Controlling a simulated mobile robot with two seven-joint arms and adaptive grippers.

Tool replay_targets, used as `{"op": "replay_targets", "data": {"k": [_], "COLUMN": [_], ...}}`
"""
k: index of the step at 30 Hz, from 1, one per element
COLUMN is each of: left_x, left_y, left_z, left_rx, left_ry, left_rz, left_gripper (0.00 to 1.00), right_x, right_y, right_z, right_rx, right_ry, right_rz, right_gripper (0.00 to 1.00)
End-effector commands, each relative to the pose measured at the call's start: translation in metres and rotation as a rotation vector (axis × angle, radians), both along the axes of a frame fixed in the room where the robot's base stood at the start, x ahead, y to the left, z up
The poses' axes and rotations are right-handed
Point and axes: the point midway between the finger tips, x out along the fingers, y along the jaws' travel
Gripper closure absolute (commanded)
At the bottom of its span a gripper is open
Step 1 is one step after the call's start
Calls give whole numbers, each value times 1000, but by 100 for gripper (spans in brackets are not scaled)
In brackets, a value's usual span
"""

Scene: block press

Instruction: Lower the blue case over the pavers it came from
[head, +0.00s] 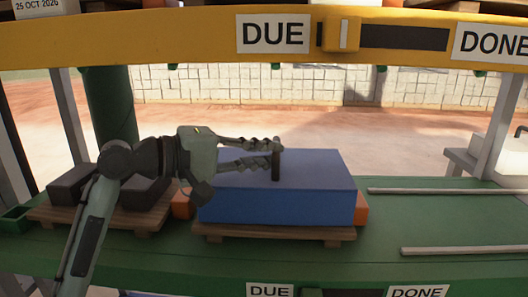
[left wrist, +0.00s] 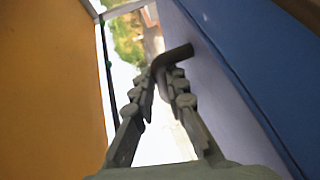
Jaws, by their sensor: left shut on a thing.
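The blue case (head: 275,205) is a wide box in the middle of the head view, low over a wooden pallet (head: 275,233). It looks level, and no clear gap shows under it. A dark handle (head: 276,168) stands up from its top. My left gripper (head: 277,150) is shut on this handle; the bent handle (left wrist: 178,53) also shows between the fingers in the left wrist view. Any pavers under the case are hidden. Dark pavers (head: 72,182) lie on another pallet (head: 100,217) at the left, partly behind my arm. My right gripper is not in view.
Orange blocks (head: 361,208) flank the case on both sides. Two pale rails (head: 455,250) lie on the green bench (head: 405,220) at the right, with clear space between them. A yellow beam (head: 180,38) with DUE and DONE signs crosses above.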

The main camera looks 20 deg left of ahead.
Motion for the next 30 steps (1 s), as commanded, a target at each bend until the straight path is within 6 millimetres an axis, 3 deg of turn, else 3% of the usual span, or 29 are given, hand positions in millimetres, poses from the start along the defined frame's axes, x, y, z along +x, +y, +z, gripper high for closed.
{"op": "replay_targets", "data": {"k": [27, 28, 30], "left_x": [0, 0, 0], "left_y": [0, 0, 0], "left_z": [-6, -5, -5], "left_rx": [-1, -1, -1], "left_ry": [-2, -2, -2], "left_rz": [1, 1, 1], "left_gripper": [100, 84, 75], "right_x": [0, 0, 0], "right_y": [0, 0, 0], "right_z": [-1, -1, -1], "right_rx": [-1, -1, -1], "right_ry": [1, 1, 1], "right_rz": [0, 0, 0], "right_gripper": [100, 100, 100]}}
